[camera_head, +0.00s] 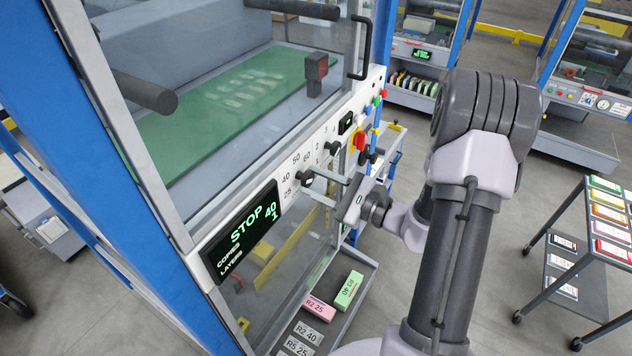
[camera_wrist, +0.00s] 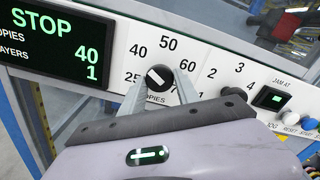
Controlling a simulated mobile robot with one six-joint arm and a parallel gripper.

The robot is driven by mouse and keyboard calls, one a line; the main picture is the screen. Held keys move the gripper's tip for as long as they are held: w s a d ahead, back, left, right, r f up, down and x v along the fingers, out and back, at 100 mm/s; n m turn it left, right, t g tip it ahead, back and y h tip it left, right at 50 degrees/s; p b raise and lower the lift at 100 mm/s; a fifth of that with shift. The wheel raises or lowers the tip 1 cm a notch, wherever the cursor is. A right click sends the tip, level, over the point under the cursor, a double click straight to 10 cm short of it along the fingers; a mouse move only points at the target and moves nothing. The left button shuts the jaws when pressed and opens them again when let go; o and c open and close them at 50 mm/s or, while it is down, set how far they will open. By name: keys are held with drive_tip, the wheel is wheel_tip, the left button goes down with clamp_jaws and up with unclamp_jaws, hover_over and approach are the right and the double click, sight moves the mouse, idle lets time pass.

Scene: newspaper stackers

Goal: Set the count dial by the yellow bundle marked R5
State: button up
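The count dial (camera_wrist: 160,78) is a black knob with a white pointer above the word COPIES, ringed by numbers from 25 to 75. Its pointer leans up and left, toward 40. It also shows in the head view (camera_head: 307,178). My gripper (camera_wrist: 161,88) is open, one finger on each side of the knob; I cannot tell whether they touch it. The display (camera_wrist: 62,45) reads STOP, copies 40, layers 1. A yellow bundle (camera_head: 607,197) lies on the cart at the right in the head view; its mark is too small to read.
A smaller dial (camera_wrist: 232,93) numbered 2, 3, 4 sits right of the count dial, with coloured buttons beyond. Below the panel, a tray (camera_head: 350,318) holds a pink R2 25 bundle (camera_head: 318,309) and a green bundle (camera_head: 348,290). Open floor lies between machine and cart (camera_head: 589,265).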

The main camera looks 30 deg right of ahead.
clamp_jaws()
drive_tip(key=shift+m, duration=0.3)
drive_tip(key=m, duration=0.5)
drive_tip(key=shift+m+p, duration=0.3)
drive_tip(key=m+p, duration=0.1)
drive_tip(key=m, duration=0.4)
drive_tip(key=shift+a+p, duration=0.1)
drive_tip(key=shift+p, duration=0.3)
drive_tip(key=shift+m, duration=0.4)
drive_tip(key=o, duration=0.9)
unclamp_jaws()
drive_tip(key=shift+s, duration=0.1)
